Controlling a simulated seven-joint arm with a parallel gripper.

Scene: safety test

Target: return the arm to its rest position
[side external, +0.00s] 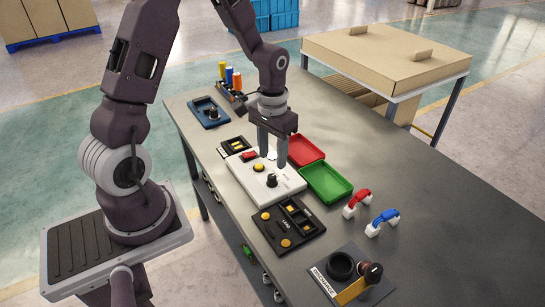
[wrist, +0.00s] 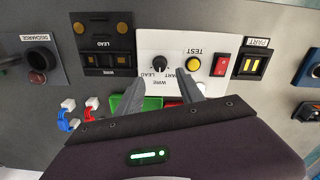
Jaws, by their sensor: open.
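My gripper (side external: 272,160) is open and empty, pointing down over the white test panel (side external: 290,186) on the grey workbench. In the wrist view the two fingers of my gripper (wrist: 156,77) stand apart, with nothing between them but the panel's lower edge. The panel carries a black knob (wrist: 159,64), a yellow TEST button (wrist: 194,64) and a red switch (wrist: 220,64). Whether the fingertips touch the panel cannot be told; they look a little above it.
Red (side external: 306,148) and green (side external: 327,182) trays lie close behind the panel. A dark lead panel (side external: 288,226), red (side external: 356,201) and blue (side external: 382,220) handled pieces and a discharge station (side external: 350,275) are to the right. Colored cylinders (side external: 229,77) stand at the far left end. The bench's right side is bare.

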